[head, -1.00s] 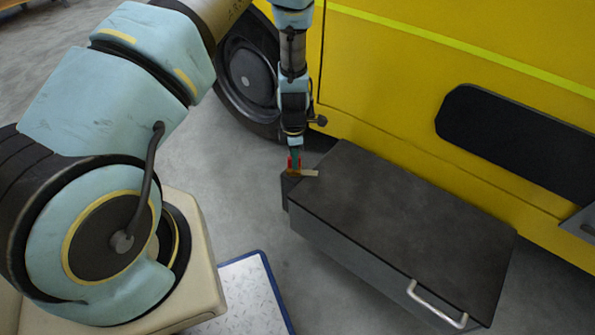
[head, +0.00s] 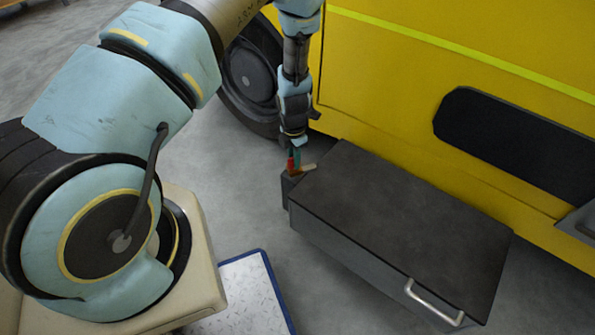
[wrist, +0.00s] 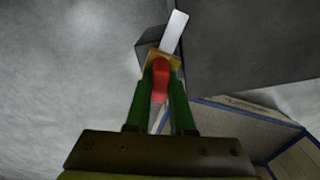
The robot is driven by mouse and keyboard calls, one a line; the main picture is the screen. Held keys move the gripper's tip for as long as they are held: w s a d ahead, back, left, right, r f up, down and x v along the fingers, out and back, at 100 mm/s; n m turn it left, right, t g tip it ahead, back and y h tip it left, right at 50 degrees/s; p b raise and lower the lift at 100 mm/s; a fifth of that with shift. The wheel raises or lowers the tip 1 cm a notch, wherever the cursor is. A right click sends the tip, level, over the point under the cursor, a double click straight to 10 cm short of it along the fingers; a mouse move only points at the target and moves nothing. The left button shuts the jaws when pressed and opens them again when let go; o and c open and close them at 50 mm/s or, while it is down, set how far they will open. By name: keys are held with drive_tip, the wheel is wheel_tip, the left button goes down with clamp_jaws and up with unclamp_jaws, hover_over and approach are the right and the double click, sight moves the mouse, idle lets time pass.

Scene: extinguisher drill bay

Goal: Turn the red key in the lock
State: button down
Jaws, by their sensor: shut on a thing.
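The red key (wrist: 160,80) points down into a brass-coloured lock plate (wrist: 150,56) on a small dark block at the near left corner of the dark grey box. The key also shows in the head view (head: 291,164). My gripper (wrist: 160,72) has green fingers, one on each side of the key's red head, and is shut on it from above. A pale flat tab (wrist: 174,32) sticks out from the lock beside the key. In the head view the tab (head: 307,168) points right, over the box's edge. The key's lower part is hidden.
The dark grey box (head: 400,215) has a silver handle (head: 434,302) at its front right end. A yellow vehicle (head: 390,95) with a black wheel stands close behind. A blue-edged platform (head: 240,295) lies on the floor at the front. Floor left of the lock is clear.

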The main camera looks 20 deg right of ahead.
drive_tip(key=shift+n+p, duration=1.15)
drive_tip(key=shift+n, duration=1.65)
drive_tip(key=c, duration=0.7)
unclamp_jaws()
drive_tip(key=shift+r, duration=0.1)
wheel_tip(320, 180, up, 11)
drive_tip(key=shift+f+p, duration=0.2)
drive_tip(key=shift+p, duration=0.2)
